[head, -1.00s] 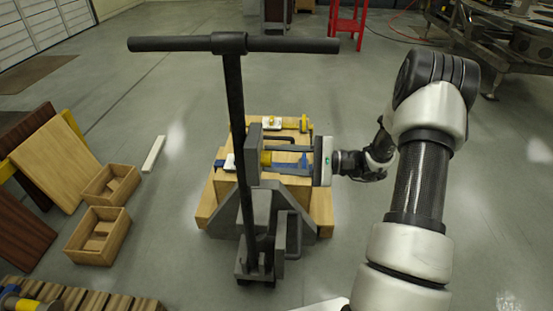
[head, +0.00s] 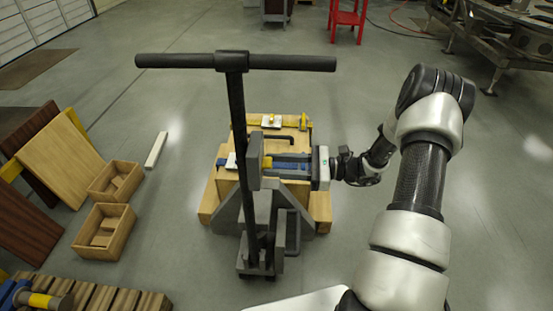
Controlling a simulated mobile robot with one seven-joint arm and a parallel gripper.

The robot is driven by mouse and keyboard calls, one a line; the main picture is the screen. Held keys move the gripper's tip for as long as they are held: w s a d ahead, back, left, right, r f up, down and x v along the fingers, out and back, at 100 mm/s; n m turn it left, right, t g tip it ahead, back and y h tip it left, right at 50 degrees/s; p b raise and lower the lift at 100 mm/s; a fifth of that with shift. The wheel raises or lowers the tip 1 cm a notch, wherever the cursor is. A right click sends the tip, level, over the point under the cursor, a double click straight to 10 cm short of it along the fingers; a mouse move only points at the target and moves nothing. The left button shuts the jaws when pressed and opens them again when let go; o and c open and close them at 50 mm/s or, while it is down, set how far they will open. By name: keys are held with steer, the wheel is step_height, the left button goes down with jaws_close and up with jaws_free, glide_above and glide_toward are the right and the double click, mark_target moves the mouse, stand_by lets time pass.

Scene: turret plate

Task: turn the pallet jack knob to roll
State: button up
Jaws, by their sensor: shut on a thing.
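The pallet jack stands in the middle of the head view, with a dark upright handle (head: 240,120) and a black crossbar on top. A dark box (head: 254,160) sits on its column. The knob's marking and turn position are too small to tell.
A wooden load (head: 225,185) with clamps lies behind the jack. Two small wooden boxes (head: 103,230) and leaning boards (head: 47,160) stand at the left. A red stool (head: 346,18) is at the back.

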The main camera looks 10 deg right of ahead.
steer(key=shift+d+m+p, duration=0.1)
steer(key=shift+m+p, duration=0.55)
steer(key=shift+m, duration=0.55)
steer(key=o, duration=1)
steer(key=shift+o, duration=0.2)
steer(key=v, duration=1.7)
steer(key=shift+d, duration=0.2)
